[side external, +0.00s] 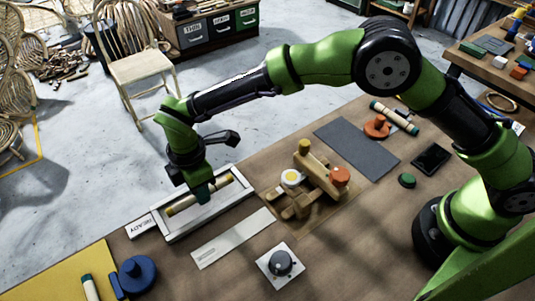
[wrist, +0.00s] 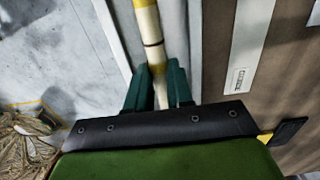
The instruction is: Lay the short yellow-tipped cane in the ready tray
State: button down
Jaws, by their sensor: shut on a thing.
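The short cane (side external: 216,186) is pale with a yellow tip and lies lengthwise within the outline of the white ready tray (side external: 213,217). My gripper (side external: 202,195) points down over the tray and is shut on the cane near its middle. In the wrist view the cane (wrist: 148,28) runs between the two dark green fingers (wrist: 156,88), with a dark ring and yellow bands visible. The tray wall (wrist: 195,40) runs alongside it. I cannot tell whether the cane touches the tray floor. The gripper hides part of it.
A READY label (side external: 140,226) sits at the tray's left end. A wooden bending jig (side external: 318,178) stands right of the tray. A blue object (side external: 137,274) is at lower left.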

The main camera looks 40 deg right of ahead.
dwell(0.4)
jog(key=c, duration=0.9)
grip_release()
notch_tip(320, 180, up, 17)
jog(key=shift+f, duration=0.1)
